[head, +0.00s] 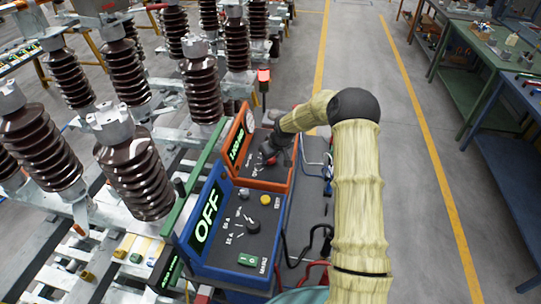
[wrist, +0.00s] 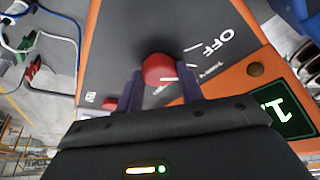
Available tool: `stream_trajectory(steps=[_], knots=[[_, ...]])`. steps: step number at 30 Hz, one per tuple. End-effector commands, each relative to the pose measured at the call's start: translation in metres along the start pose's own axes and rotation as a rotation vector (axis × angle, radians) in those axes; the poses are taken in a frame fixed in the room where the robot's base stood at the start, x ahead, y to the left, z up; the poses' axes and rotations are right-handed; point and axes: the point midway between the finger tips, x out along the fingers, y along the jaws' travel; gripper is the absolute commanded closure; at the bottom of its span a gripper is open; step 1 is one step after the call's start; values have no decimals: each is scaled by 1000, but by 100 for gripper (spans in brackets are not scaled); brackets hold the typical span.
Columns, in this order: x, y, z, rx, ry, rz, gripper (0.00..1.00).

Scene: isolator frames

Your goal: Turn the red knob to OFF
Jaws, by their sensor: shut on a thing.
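The red knob (wrist: 157,69) is on the dark panel (wrist: 122,45) of an orange box in the wrist view. My gripper (wrist: 160,84) has one finger on each side of the knob and is shut on it. A short white mark on the knob points to the right in that view. The label OFF (wrist: 210,42) lies up and right of the knob, with white ticks between them. In the head view my gripper (head: 272,150) reaches over the orange box (head: 263,184) and mostly covers the knob.
A blue box (head: 228,270) with an OFF display (head: 207,214), a black knob (head: 253,228) and a yellow button (head: 265,199) stands nearer. Brown insulators (head: 135,175) fill the left. Cables (head: 318,165) hang at the boxes' right. Open floor (head: 410,190) lies further right, before workbenches (head: 490,75).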

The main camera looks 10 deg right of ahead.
Motion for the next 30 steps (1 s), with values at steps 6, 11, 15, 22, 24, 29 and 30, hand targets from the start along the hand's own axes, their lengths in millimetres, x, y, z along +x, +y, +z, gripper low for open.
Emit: stream_trajectory(steps=[6,11,15,22,24,29,30], knots=[[0,2,-2,-184,5,-78,86],[0,3,-2,-307,5,-127,86],[0,4,-2,-395,4,-162,86],[0,4,-2,-479,3,-195,86],[0,4,-2,-491,2,-199,86],[0,4,-2,-503,2,-204,86],[0,4,-2,-503,2,-204,86]])
